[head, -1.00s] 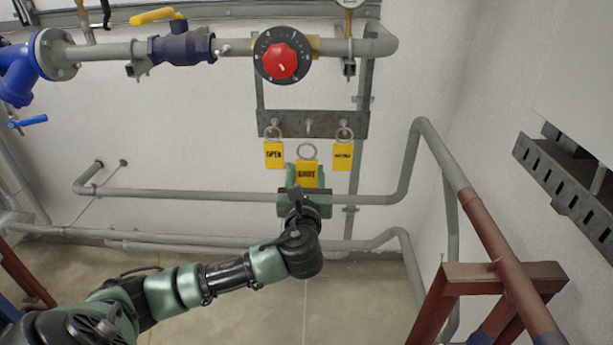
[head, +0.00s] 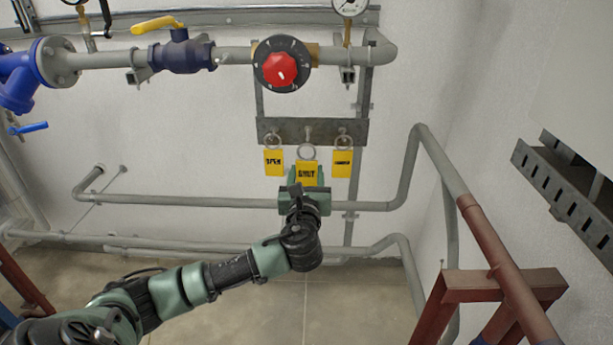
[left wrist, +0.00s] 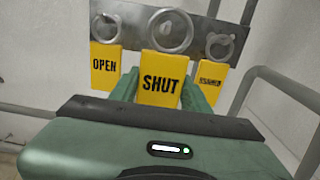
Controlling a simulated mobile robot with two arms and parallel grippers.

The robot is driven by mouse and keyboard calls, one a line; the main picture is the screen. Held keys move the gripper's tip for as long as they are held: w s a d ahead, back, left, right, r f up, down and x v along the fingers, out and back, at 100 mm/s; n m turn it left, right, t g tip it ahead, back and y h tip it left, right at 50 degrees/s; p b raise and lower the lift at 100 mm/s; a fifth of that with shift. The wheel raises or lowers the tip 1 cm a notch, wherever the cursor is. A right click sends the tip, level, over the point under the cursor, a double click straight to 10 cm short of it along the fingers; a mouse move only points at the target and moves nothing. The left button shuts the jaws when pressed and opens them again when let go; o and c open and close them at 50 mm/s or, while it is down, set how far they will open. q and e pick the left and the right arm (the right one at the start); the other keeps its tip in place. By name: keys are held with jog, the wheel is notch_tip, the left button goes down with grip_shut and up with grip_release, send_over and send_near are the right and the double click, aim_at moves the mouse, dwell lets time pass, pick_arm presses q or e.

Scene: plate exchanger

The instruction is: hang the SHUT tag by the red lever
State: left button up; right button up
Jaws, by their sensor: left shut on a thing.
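My left gripper (head: 306,182) is shut on the yellow SHUT tag (head: 307,172), which hangs upright between its green fingers. The tag also shows large in the left wrist view (left wrist: 160,88). Its metal ring (left wrist: 171,30) stands above it, in front of the grey hook rail (head: 325,127). In the head view the ring sits just below the middle peg (head: 308,132); I cannot tell whether they touch. I see no red lever; a red knob (head: 280,69) with a black dial is on the pipe above. My right gripper is not in view.
The yellow OPEN tag (head: 273,162) hangs left on the rail, and another yellow tag (head: 342,163) hangs right. A yellow lever (head: 157,24) and a blue handle (head: 30,128) are at left. A grey pipe (head: 170,201) runs behind the gripper.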

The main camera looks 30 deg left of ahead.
aim_at(307, 161)
pick_arm(q)
jog(key=x, duration=0.8)
dwell(1.9)
jog(key=shift+d, duration=0.1)
jog(key=shift+s+d, duration=0.1)
jog(key=shift+s, duration=0.05)
jog(key=shift+r+p+v, duration=0.15)
jog(key=shift+p+v, duration=1.1)
jog(key=shift+v, duration=0.7)
jog(key=shift+r+p+v, duration=0.1)
jog(key=shift+p+v, duration=1.15)
jog(key=shift+v, duration=0.75)
